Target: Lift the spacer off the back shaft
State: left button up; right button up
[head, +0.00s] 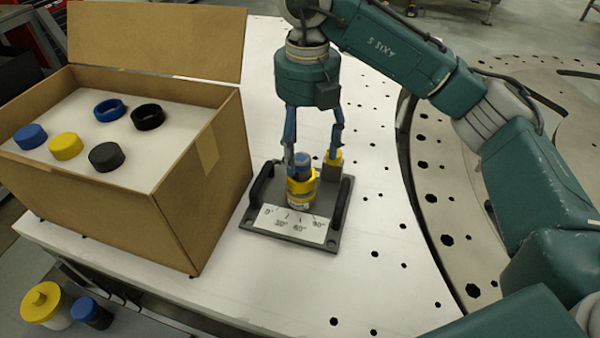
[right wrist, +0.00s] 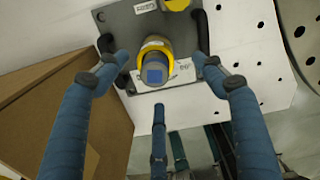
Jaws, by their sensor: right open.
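A dark turret plate (head: 302,242) with two black handles lies on the white table. Near its middle stands a round turret (head: 300,186) with a yellow collar and a blue top; it also shows in the right wrist view (right wrist: 154,65). Behind it at the right, a yellow piece (head: 334,158) sits on a grey block; its edge shows in the right wrist view (right wrist: 177,4). I cannot tell which piece is the spacer. My right gripper (head: 312,148) is open above the plate, its fingers spread around the turret's top without visible grip. My left gripper is not in view.
An open cardboard box (head: 200,160) stands left of the plate, with blue, yellow and black caps and rings on its white top. A yellow knob-like part (head: 42,302) and a blue part (head: 90,313) lie lower left. The perforated table at right is clear.

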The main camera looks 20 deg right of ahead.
aim_at(302, 156)
jog(key=shift+f, duration=0.5)
jog(key=shift+w+f, duration=0.1)
jog(key=shift+f, duration=0.1)
jog(key=shift+w+a+f+p, duration=0.15)
jog(key=shift+f+p, duration=0.25)
jog(key=shift+f, duration=0.25)
jog(key=shift+w+a+f+p, duration=0.15)
jog(key=shift+f+p, duration=0.25)
jog(key=shift+f, duration=0.2)
notch_tip(302, 156, down, 2)
jog(key=shift+f, duration=0.15)
jog(key=shift+f+p, duration=0.2)
jog(key=shift+p, duration=0.1)
jog(key=c, duration=1.1)
jog(key=shift+c, duration=1)
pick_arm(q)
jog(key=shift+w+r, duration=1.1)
